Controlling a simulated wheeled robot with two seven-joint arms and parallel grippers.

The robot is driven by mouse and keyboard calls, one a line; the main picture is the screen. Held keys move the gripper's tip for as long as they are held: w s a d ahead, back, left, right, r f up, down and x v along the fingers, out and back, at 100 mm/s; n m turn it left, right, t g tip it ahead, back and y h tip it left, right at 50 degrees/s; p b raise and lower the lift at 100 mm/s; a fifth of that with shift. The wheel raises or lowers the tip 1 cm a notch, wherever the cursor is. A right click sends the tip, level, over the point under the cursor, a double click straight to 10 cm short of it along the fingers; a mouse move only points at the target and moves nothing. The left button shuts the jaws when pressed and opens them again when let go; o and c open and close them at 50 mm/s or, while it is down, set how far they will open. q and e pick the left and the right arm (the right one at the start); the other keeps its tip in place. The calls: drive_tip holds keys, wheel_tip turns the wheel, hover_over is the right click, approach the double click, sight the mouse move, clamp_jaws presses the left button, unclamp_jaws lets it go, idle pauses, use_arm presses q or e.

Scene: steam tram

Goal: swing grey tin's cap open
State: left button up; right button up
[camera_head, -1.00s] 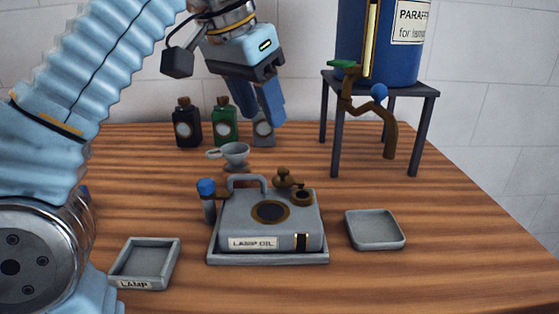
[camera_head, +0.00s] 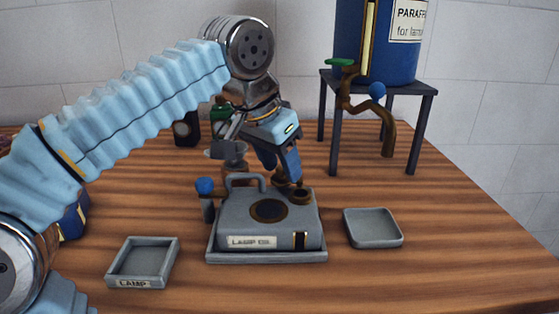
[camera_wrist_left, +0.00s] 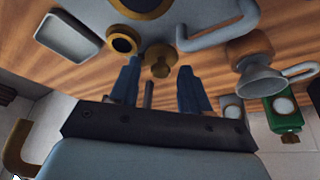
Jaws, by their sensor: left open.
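The grey tin (camera_head: 236,222) labelled LAMP OIL stands upright on a shallow grey tray (camera_head: 268,257) mid-table. Its top has a handle (camera_head: 245,181), a brass-ringed round disc (camera_head: 269,210) and a brass ring-shaped neck (camera_head: 301,195). In the left wrist view a brass cap with a knob (camera_wrist_left: 160,60) sits beside the neck ring (camera_wrist_left: 122,41). My left gripper (camera_head: 284,181) is open at the tin's top and mostly hides the cap in the head view. In the wrist view its two fingers stand on either side of the cap; I cannot tell whether they touch it.
A grey funnel (camera_head: 229,150) and a green bottle (camera_wrist_left: 284,110) are close beside my left gripper. A blue-topped grey item (camera_head: 205,190) stands left of the tin. Empty trays lie left (camera_head: 142,262) and right (camera_head: 372,228). A blue drum (camera_head: 372,50) stands on a stand behind right.

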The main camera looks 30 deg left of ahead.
use_arm(q)
clamp_jaws()
drive_tip(key=shift+w+a+m+h, duration=0.1)
drive_tip(key=shift+w+m+h, duration=0.15)
drive_tip(key=shift+m, duration=0.45)
drive_tip(key=shift+w+a+m+h, duration=0.1)
drive_tip(key=shift+m+h, duration=0.15)
drive_tip(key=shift+m, duration=0.45)
unclamp_jaws()
drive_tip(key=v, duration=1.2)
drive_tip(key=shift+w, duration=0.2)
drive_tip(key=shift+r, duration=0.1)
